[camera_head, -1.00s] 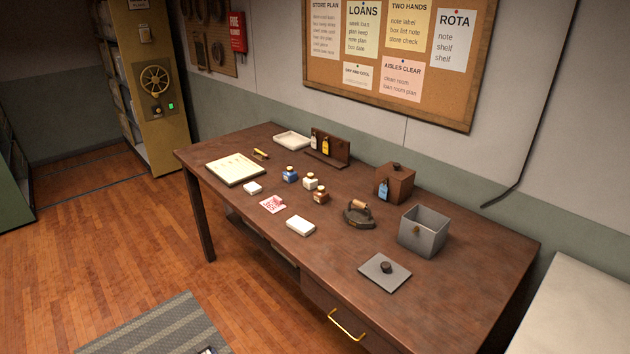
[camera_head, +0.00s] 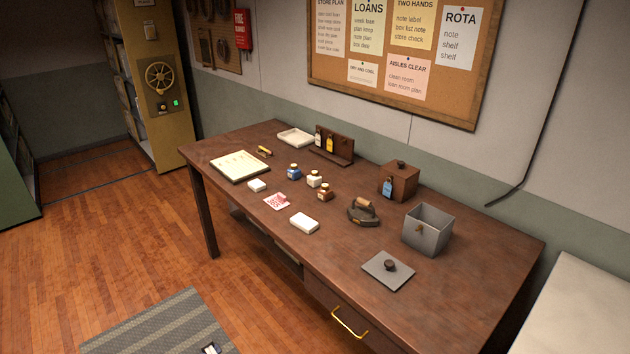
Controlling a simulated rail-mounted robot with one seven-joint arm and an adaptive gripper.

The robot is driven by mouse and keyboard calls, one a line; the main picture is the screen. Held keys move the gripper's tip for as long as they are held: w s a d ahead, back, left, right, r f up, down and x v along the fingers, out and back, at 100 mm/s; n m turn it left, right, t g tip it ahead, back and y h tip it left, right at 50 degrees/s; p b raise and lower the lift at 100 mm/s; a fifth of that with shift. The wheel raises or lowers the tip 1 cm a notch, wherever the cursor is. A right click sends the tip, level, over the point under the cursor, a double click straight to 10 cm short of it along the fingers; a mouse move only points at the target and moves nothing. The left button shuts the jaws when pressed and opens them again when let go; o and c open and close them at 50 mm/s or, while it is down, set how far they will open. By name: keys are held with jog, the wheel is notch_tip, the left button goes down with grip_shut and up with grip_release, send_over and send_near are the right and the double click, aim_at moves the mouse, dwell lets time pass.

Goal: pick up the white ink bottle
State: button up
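The white ink bottle (camera_head: 314,179) stands upright on the dark wooden table (camera_head: 340,265), near its middle. It is small, with a pale body and a cork-coloured top. A blue ink bottle (camera_head: 293,172) stands just left of it and a brown ink bottle (camera_head: 325,193) just right and in front. The three stand close together but look apart. My gripper is not in view.
White blocks (camera_head: 304,223), a stamped paper (camera_head: 276,202) and a writing board (camera_head: 239,166) lie in front and left.

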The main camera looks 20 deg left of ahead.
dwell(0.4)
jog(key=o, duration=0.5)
